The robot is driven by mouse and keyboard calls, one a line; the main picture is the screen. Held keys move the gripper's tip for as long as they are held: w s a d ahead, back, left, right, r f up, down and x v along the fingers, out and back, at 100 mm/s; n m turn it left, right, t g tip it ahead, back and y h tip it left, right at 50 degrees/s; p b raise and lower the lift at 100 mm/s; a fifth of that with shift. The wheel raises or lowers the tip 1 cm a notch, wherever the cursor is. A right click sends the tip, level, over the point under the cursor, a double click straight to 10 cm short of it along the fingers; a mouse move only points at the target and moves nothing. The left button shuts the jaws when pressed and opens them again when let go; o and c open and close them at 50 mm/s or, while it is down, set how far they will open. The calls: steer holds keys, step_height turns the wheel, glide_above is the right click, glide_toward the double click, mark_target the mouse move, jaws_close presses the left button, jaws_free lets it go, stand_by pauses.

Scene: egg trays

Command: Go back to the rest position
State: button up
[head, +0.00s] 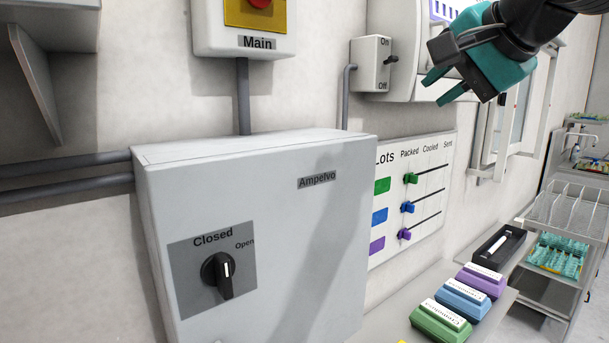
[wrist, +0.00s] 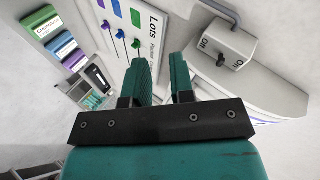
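My gripper (head: 440,86) is at the upper right in the head view, raised in front of the wall near the On/Off switch box. Its two teal fingers also show in the wrist view (wrist: 165,82), apart with an empty gap between them. It touches nothing that I can see. The grey switch box (head: 371,64) has its small black lever pointing out to the right; it also shows in the wrist view (wrist: 229,43).
A grey cabinet (head: 330,230) with a knob (head: 218,275) pointing down near "Closed" stands in front. A Lots board (head: 420,225) with sliders hangs behind. Green, blue and purple egg boxes (head: 463,298) lie on a shelf. A rack (head: 565,215) stands at the right.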

steer(key=s+a+f+n+g+b, duration=0.1)
steer(key=s+f+n, duration=0.4)
steer(key=f, duration=0.6)
steer(key=s+a+f+n+g+b, duration=0.2)
steer(key=s+f+n+g, duration=0.3)
steer(key=s+f, duration=0.4)
steer(key=s+a+f+n+g+b, duration=0.2)
steer(key=s+f+n, duration=0.4)
steer(key=f, duration=0.8)
steer(key=s+g+b, duration=0.1)
steer(key=g, duration=0.1)
steer(key=shift+s+f+g, duration=0.2)
steer(key=shift+g, duration=0.2)
steer(key=shift+a, duration=0.1)
